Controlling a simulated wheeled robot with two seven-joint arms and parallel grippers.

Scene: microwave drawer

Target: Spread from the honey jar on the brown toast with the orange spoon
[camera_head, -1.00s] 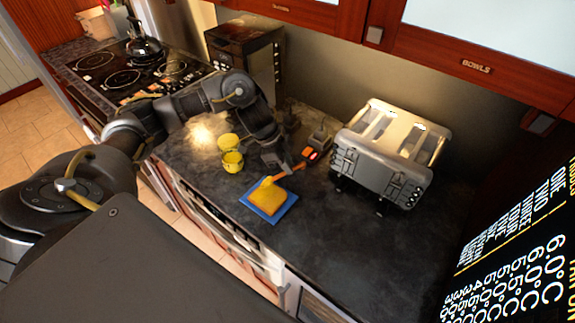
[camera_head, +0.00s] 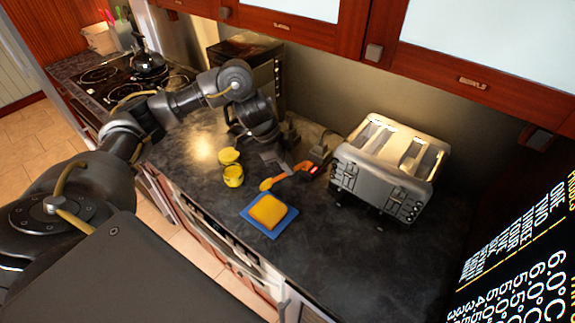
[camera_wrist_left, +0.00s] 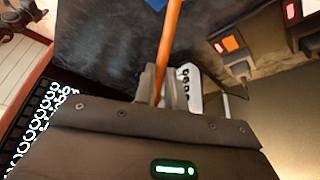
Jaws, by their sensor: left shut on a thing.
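My left gripper (camera_head: 287,170) is shut on the orange spoon (camera_head: 279,178), above the counter between the toaster and the jar. In the left wrist view the spoon's handle (camera_wrist_left: 170,45) runs up from between the fingers (camera_wrist_left: 158,88); its bowl is out of that picture. The honey jar (camera_head: 233,177), yellow and open, stands upright to the left of the spoon. The toast (camera_head: 268,208) lies on a blue square plate (camera_head: 270,232) nearer to me, its top yellow-orange. The spoon's tip is apart from both. My right gripper is not in view.
A second yellow round thing (camera_head: 229,156) sits just behind the jar. A silver toaster (camera_head: 372,182) stands to the right. A small dark device with a red light (camera_head: 316,166) is beside the spoon. The dark counter (camera_head: 325,255) is clear in front of the toaster.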

